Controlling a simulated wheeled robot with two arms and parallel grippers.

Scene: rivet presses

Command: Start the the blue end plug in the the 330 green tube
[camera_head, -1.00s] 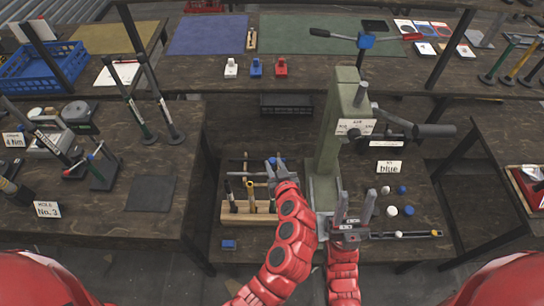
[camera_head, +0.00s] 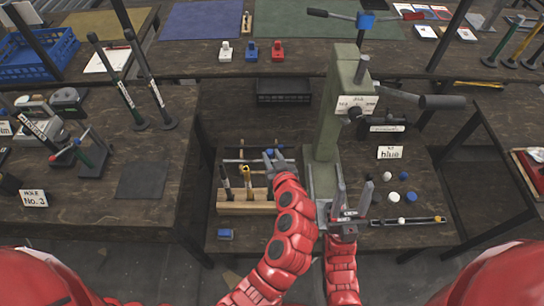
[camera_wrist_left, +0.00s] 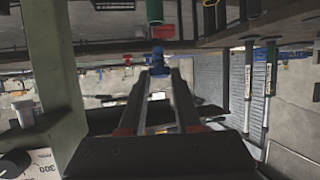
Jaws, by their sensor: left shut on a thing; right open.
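My left gripper (camera_head: 272,162) is shut on the blue end plug (camera_wrist_left: 158,58), which shows between its fingertips in the left wrist view. A dark green tube (camera_wrist_left: 155,10) is at the top of that view, in line with the plug and apart from it in the picture. I cannot read a 330 mark on it. In the head view the left gripper is behind the wooden tube rack (camera_head: 235,208), left of the green press (camera_head: 340,115). My right gripper (camera_head: 352,200) is open and empty in front of the press.
Several small white and blue parts (camera_head: 387,176) lie right of the press, near a card reading blue (camera_head: 390,152). A dark strip (camera_head: 425,220) lies at the bench's right front. A small blue block (camera_head: 226,234) lies in front of the rack. A press lever (camera_head: 440,102) sticks out right.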

